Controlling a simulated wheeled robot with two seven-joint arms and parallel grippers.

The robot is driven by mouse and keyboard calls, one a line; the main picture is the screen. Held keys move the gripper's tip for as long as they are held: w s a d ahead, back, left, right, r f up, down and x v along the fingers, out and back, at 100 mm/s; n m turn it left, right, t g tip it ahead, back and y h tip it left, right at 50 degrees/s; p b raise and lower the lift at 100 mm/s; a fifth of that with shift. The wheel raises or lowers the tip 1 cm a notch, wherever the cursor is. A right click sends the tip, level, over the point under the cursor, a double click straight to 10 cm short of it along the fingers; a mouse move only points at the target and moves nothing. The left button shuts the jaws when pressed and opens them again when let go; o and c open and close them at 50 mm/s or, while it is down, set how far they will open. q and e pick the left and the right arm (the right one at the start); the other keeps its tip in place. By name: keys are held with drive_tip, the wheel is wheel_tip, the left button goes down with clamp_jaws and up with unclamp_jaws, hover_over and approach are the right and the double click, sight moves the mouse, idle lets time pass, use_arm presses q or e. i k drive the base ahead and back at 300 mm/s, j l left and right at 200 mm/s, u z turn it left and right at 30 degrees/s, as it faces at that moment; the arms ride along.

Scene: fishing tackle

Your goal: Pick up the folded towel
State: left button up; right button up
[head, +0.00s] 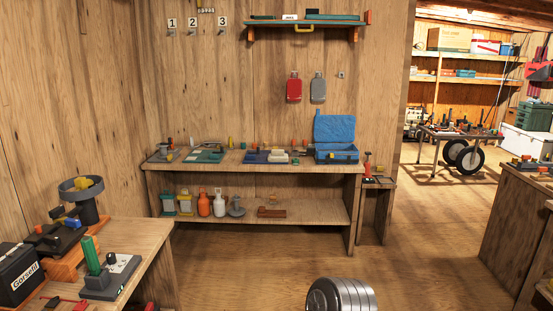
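I cannot make out the folded towel for certain. A small pale, flat stack (278,154) on the workbench top could be folded cloth, but it is too small to tell. It lies just left of an open blue tackle box (337,152). The workbench (330,170) stands against the back wall. Neither of my grippers is in view.
A left side bench (145,245) holds a black battery (18,275) and tools. Bottles (204,205) stand on the workbench's lower shelf. A small stand (378,182) adjoins it at right. Another bench (525,190) is at far right. Open floor (420,265) lies between.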

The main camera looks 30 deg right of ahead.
sight(276, 154)
drive_tip(key=z, duration=0.9)
drive_tip(key=i+z, duration=0.1)
drive_tip(key=i, duration=2.6)
drive_tip(key=i+u, duration=0.35)
drive_tip(key=i, duration=0.15)
drive_tip(key=i+u, duration=0.35)
drive_tip(key=i, duration=0.2)
drive_tip(key=i+l+u, duration=0.2)
drive_tip(key=i+u, duration=0.15)
drive_tip(key=i, duration=0.15)
drive_tip(key=i+j+u, duration=0.1)
drive_tip(key=i+u, duration=0.9)
drive_tip(key=k+z, duration=0.1)
drive_tip(key=z, duration=3.75)
